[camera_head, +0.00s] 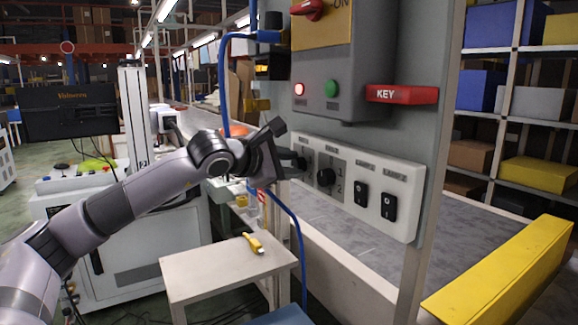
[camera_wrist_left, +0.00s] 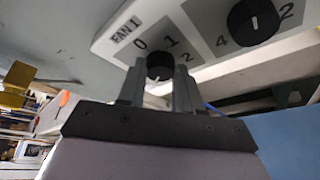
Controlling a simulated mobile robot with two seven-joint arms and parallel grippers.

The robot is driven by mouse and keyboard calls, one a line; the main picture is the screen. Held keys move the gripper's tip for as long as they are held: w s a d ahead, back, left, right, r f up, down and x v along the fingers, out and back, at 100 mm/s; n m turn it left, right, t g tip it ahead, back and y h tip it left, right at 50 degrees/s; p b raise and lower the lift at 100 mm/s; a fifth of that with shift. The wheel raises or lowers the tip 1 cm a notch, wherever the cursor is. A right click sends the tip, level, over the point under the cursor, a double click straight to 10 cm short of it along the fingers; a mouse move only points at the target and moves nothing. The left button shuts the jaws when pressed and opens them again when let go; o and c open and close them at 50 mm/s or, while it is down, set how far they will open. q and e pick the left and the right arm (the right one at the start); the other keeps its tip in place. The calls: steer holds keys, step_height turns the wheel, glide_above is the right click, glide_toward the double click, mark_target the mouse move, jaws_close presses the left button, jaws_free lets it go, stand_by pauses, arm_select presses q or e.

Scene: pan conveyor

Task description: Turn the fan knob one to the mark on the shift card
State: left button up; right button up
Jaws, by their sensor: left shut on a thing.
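The fan knob one (camera_wrist_left: 160,66) is a black round knob on a grey plate marked FAN 1, with 0, 1 and 2 around it. A short white line shows on its side towards my gripper. My left gripper (camera_wrist_left: 155,88) is shut on this knob, one finger on each side. In the head view my left gripper (camera_head: 292,161) reaches the left end of the white switch panel (camera_head: 400,172) and mostly hides the knob. I cannot make out a shift card. My right gripper is not in view.
A second black knob (camera_head: 326,177) sits just right of the held one, then two black rocker switches (camera_head: 361,192). A red KEY box (camera_head: 402,94) and a lamp box (camera_head: 325,95) are above. A blue cable (camera_head: 297,235) hangs below my arm. A small table (camera_head: 215,276) stands below.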

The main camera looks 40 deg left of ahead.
arm_select(q)
steer(key=o, duration=1)
steer(key=shift+o, duration=0.2)
steer(key=shift+s, duration=0.1)
steer(key=shift+s, duration=0.2)
steer(key=b+v, duration=0.4)
steer(key=v, duration=0.2)
steer(key=shift+s+r+b, duration=0.15)
steer(key=shift+s+b, duration=0.1)
steer(key=shift+b, duration=0.05)
